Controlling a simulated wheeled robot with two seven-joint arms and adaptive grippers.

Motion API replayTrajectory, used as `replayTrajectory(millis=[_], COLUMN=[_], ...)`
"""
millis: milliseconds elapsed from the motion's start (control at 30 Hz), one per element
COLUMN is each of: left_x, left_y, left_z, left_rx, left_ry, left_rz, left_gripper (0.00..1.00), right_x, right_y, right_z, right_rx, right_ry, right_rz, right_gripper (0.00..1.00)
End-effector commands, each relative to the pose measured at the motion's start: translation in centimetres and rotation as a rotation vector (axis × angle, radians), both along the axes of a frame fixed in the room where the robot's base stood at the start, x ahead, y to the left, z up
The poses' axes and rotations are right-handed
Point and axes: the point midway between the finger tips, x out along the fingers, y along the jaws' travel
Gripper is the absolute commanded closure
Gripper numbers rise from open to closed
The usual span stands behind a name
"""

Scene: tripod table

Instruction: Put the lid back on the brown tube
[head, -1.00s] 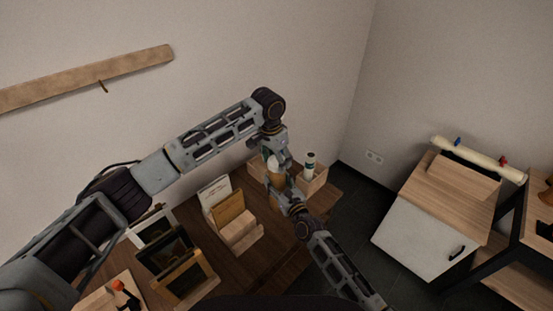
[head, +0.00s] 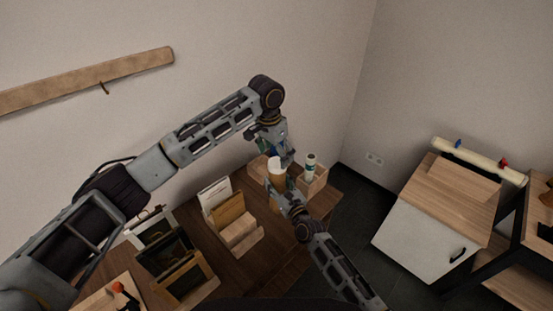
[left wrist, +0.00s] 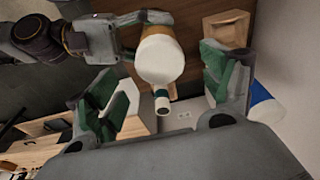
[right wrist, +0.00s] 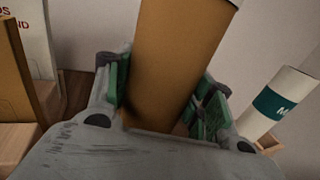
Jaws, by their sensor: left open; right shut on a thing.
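The brown tube (head: 276,178) is upright in my right gripper (head: 291,190), which is shut on its side; the right wrist view shows the tube (right wrist: 172,60) between the green finger pads. The white lid (head: 275,162) sits on the tube's top end. In the left wrist view the lid (left wrist: 160,60) caps the tube, with brown showing just beyond its rim. My left gripper (left wrist: 163,88) is open and empty, its fingers apart on either side of the lid's line and not touching it. In the head view it is just above and behind the tube.
A white tube with a teal label (head: 310,160) stands in a wooden holder (head: 314,184) to the right. A blue-and-white tube (left wrist: 267,104) is close beside my left gripper. A card holder (head: 240,236) and dark frames (head: 175,263) stand on the table at left.

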Motion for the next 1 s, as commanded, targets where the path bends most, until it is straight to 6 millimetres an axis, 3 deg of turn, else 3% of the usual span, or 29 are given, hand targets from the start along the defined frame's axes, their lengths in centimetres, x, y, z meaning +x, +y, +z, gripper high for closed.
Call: replayTrajectory(millis=[300, 500, 967, 1000], left_x=[-0.5, -0.7, -0.8, -0.8], left_y=[0.5, 0.7, 0.8, 0.8], left_z=[4.8, 6.9, 7.8, 7.8], left_rx=[-0.001, -0.001, -0.001, -0.001], left_ry=[-0.002, -0.001, 0.001, 0.001], left_rz=[-0.001, -0.001, -0.001, -0.001], left_gripper=[0.19, 0.19, 0.19, 0.19], right_x=[0.0, 0.0, 0.0, 0.0], right_y=[0.0, 0.0, 0.0, 0.0], right_z=[0.0, 0.0, 0.0, 0.0], right_rx=[0.000, 0.000, 0.000, 0.000], right_ry=[0.000, 0.000, 0.000, 0.000], right_rz=[0.000, 0.000, 0.000, 0.000], right_gripper=[0.90, 0.90, 0.90, 0.43])
